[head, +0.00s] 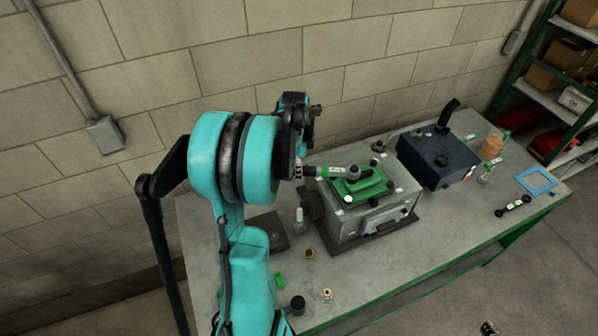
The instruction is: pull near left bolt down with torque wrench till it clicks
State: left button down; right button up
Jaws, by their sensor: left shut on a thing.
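My left gripper (300,166) is shut on the torque wrench (330,171), which has a dark handle with a green band and a white label. The wrench reaches right from the gripper, nearly level, with its head (352,173) over the green cover (358,187) on the grey engine block (352,221). The near left bolt cannot be made out clearly; a small white-topped piece (348,198) shows at the cover's near left corner. I cannot tell whether the wrench head sits on a bolt. A small dark part at the bottom right edge looks like my right gripper's tip (488,328).
A dark blue engine part (437,157) stands right of the block. A blue frame (536,181) and a dark tool (513,206) lie on the right of the grey bench (455,222). Small bottles and cups stand at the near left. A brick wall is close behind, shelves at right.

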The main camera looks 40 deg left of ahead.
pick_arm(q)
jog(key=s+d, duration=0.4)
jog(key=d, duration=0.1)
jog(key=shift+s, duration=0.4)
